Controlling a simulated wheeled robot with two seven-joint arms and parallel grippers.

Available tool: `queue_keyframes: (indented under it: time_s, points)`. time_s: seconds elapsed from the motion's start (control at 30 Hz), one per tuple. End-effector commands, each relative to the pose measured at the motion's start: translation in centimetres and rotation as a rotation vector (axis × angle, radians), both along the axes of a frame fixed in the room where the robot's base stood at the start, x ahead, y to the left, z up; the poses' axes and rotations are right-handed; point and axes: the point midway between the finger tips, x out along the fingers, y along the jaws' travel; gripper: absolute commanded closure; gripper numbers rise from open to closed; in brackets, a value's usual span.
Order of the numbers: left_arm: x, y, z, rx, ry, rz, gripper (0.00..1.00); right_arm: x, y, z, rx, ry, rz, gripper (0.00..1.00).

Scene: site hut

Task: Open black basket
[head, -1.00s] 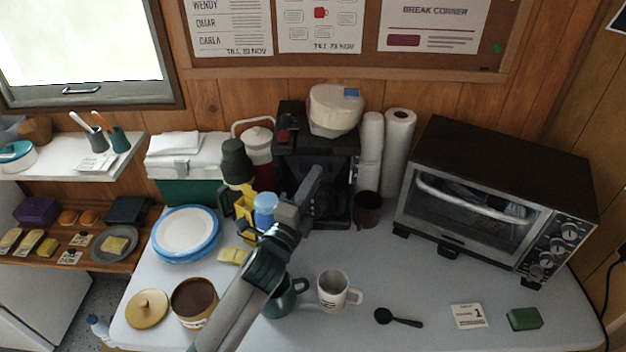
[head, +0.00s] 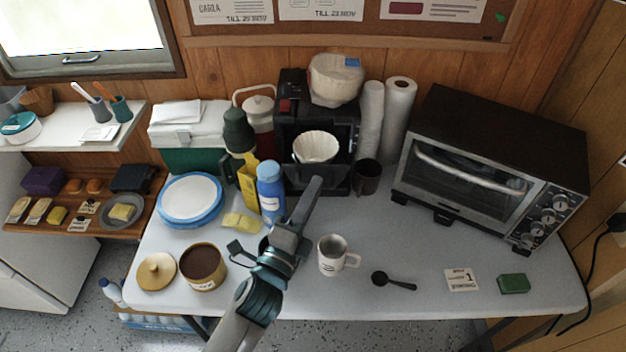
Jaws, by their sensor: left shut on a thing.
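The black basket (head: 318,168) is on the front of the black coffee machine (head: 292,112) at the back of the table. It stands out from the machine, and a white paper filter (head: 316,146) shows in its open top. My left gripper (head: 316,184) reaches up from below to the basket's front and is shut, seemingly on its handle. The fingertips and the handle are dark and hard to tell apart. My right gripper is not in view.
A blue bottle (head: 270,190) and a yellow box (head: 250,182) stand close left of my gripper. A white mug (head: 333,256) stands to its lower right, and a dark cup (head: 367,177) right of the machine. The toaster oven (head: 480,170) fills the right.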

Motion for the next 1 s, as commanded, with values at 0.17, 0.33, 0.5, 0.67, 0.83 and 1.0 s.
queue_keyframes:
  time_s: [0.17, 0.33, 0.5, 0.67, 0.83, 1.0]
  points:
    - [0.0, 0.0, -0.1, 0.001, 0.002, 0.001, 1.0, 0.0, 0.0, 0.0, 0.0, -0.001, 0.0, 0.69]
    - [0.1, 0.0, -0.1, 0.0, 0.001, 0.0, 0.71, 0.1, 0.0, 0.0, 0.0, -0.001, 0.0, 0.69]
    - [0.1, 0.0, 0.0, 0.0, 0.0, 0.0, 0.71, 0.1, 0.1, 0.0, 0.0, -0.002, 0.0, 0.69]
    - [-0.1, 0.1, -0.1, 0.0, 0.0, 0.0, 0.71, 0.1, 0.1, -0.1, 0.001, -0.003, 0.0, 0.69]
    - [-1.0, 0.5, -0.4, 0.0, 0.001, 0.0, 0.71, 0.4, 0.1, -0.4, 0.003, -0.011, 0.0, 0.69]
    - [-3.0, 1.3, -0.8, 0.0, 0.001, 0.0, 0.71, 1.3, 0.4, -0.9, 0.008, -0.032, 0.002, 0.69]
